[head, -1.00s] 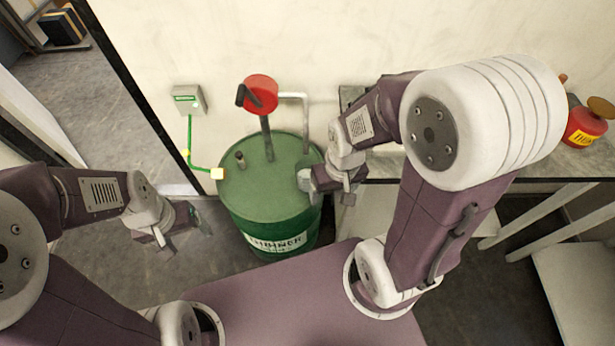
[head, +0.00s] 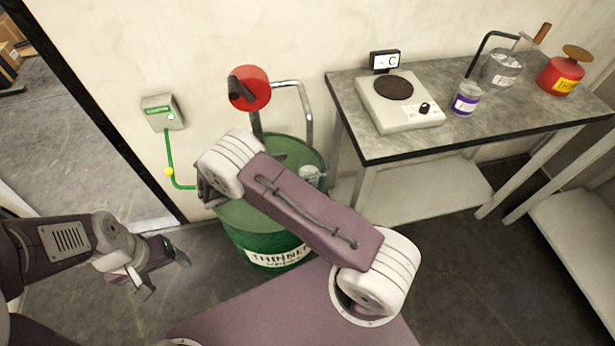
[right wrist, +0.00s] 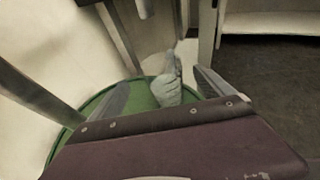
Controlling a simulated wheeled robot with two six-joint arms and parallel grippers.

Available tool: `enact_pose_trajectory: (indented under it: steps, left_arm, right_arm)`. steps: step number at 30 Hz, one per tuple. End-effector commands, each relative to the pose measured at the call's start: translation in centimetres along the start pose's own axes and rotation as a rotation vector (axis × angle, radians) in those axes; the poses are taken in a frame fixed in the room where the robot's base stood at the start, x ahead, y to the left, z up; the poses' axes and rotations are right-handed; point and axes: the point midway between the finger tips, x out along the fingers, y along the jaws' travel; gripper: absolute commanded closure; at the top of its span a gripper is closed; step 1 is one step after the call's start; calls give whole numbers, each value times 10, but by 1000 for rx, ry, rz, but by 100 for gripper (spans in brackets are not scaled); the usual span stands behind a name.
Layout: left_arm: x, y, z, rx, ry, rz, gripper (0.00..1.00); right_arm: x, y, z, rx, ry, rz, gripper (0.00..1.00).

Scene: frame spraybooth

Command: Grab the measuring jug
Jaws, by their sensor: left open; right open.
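A small pale grey, partly see-through vessel (head: 310,175), which looks like the measuring jug, is at the right side of the green drum's top in the head view. A pale grey shape (right wrist: 166,88), apparently the same vessel, shows in the right wrist view between the finger lines. My right gripper (right wrist: 160,82) is open; I cannot tell whether it touches the vessel. In the head view my right arm hides that gripper and part of the drum. My left gripper (head: 165,273) is open and empty, left of the drum above the floor.
The green drum (head: 272,238) carries a red-headed pump (head: 249,88) with a bent pipe. A grey bench (head: 440,135) at right holds a scale (head: 400,104), a purple-labelled jar (head: 465,98), a clear container (head: 500,70) and a red can (head: 561,76). A green cable runs from a wall box (head: 162,112).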

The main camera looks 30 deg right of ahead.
Motion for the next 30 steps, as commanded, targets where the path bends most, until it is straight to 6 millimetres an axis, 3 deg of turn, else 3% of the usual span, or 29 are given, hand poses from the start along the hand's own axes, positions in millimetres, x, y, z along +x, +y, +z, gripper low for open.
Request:
enact_pose_trajectory:
  steps: [8,13,21,28,30]
  left_arm:
    - [1,0,0,0,0,0,24]
    - [1,0,0,0,0,0,24]
    - [3,0,0,0,0,0,24]
    - [3,0,0,0,0,0,24]
    - [3,0,0,0,0,0,24]
  right_arm:
    - [35,-2,0,2,3,-6,8]
    - [46,-2,0,4,4,-6,8]
    - [88,-3,-1,5,5,-6,8]
    - [91,-2,-1,5,5,-4,8]
    - [91,-2,-1,5,5,-4,25]
